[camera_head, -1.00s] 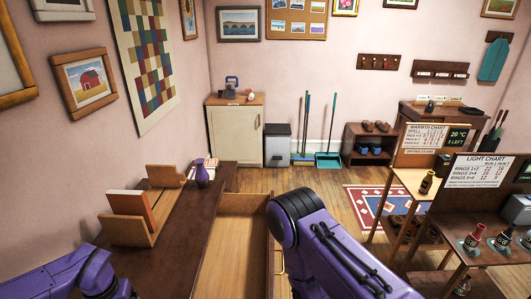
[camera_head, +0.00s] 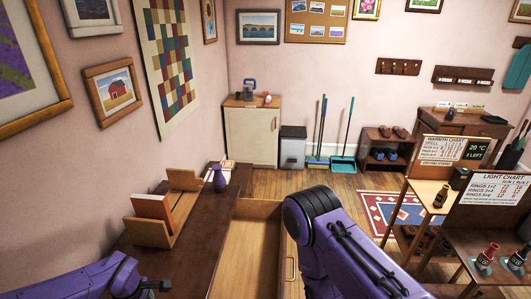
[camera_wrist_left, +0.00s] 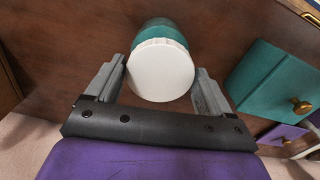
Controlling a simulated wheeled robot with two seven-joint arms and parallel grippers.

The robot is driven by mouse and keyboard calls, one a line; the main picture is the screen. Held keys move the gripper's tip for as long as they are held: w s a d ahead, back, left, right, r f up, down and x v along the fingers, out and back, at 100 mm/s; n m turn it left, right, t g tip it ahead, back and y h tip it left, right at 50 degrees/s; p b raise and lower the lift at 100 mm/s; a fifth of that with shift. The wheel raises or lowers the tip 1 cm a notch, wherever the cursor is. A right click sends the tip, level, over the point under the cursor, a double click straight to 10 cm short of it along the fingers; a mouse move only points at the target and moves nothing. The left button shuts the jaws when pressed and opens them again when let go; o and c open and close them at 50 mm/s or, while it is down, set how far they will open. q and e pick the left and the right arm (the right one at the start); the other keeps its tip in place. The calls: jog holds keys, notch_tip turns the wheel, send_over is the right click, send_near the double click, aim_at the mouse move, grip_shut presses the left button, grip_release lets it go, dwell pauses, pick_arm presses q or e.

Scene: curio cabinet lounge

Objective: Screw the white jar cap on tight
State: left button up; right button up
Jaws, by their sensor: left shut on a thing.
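The white jar cap (camera_wrist_left: 160,72) shows round and flat in the left wrist view. It sits on a teal jar (camera_wrist_left: 164,28), whose side shows beyond it above brown wood. The fingers of my left gripper (camera_wrist_left: 157,82) are on either side of the cap and shut on it. Whether the cap is fully seated cannot be told. In the head view, only a dark tip of my left gripper (camera_head: 155,286) shows at the lower left; the jar and cap are not visible there. My right arm crosses the lower middle, its gripper out of view.
The dark wooden top (camera_head: 190,240) carries a wooden book stand (camera_head: 160,225) and a purple vase (camera_head: 219,180). An open, empty-looking drawer (camera_head: 252,250) juts out beside it. A teal drawer front (camera_wrist_left: 270,80) is at the right in the wrist view. Chart stands with bottles are at the right.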

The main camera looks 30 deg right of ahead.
pick_arm(q)
jog(key=o, duration=1.4)
